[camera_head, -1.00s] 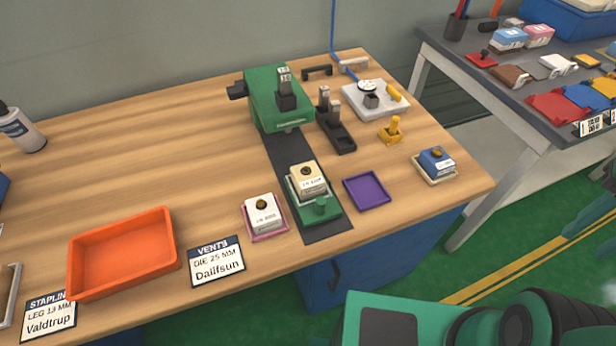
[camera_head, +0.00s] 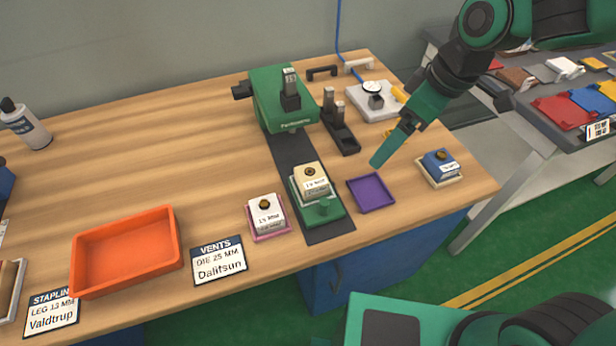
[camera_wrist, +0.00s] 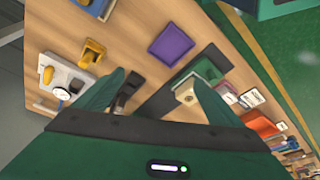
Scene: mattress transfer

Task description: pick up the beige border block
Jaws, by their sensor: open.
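The beige border block (camera_head: 311,181) has a dark round knob on top and a white label on its front. It sits in a green holder (camera_head: 330,211) on the black strip of the bench. In the wrist view the block (camera_wrist: 187,93) shows beside one finger, partly hidden by it. My gripper (camera_head: 378,164) is above the bench, to the right of the block and over the far edge of the purple tray. In the wrist view my gripper (camera_wrist: 160,86) has its two green fingers spread, with nothing held between them.
A white block (camera_head: 266,212) stands left of the holder, and a blue block (camera_head: 439,162) stands at the right. The purple tray (camera_head: 371,193) is empty. A green press (camera_head: 278,98) stands behind. An orange tray (camera_head: 126,252) lies at the left, with clear bench behind it.

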